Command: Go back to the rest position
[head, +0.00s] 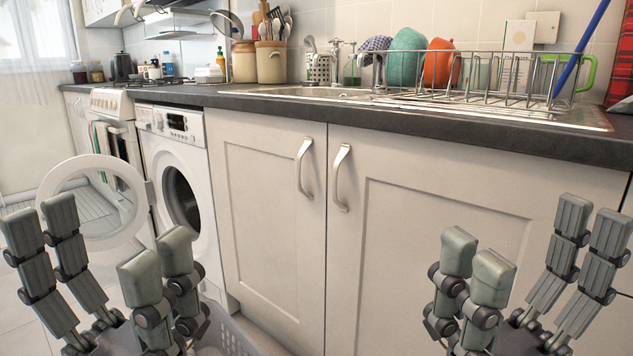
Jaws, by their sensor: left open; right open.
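My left gripper (108,262) is at the lower left of the head view, fingers spread and empty, in front of the washer. My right gripper (520,262) is at the lower right, fingers spread and empty, in front of a cabinet door. Neither gripper appears to touch anything. The white washing machine (188,150) stands under the counter at the left. Its round door (50,187) is swung wide open to the left, partly behind my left gripper's fingers. The drum opening is dark and its contents cannot be made out.
White cabinet doors (268,215) with metal handles are shut ahead. A grey basket (232,338) sits low between my grippers, partly cut off. The dark counter (300,103) carries a sink, a dish rack (480,85) with bowls, and utensil crocks (271,62). A stove (112,103) stands beyond the washer.

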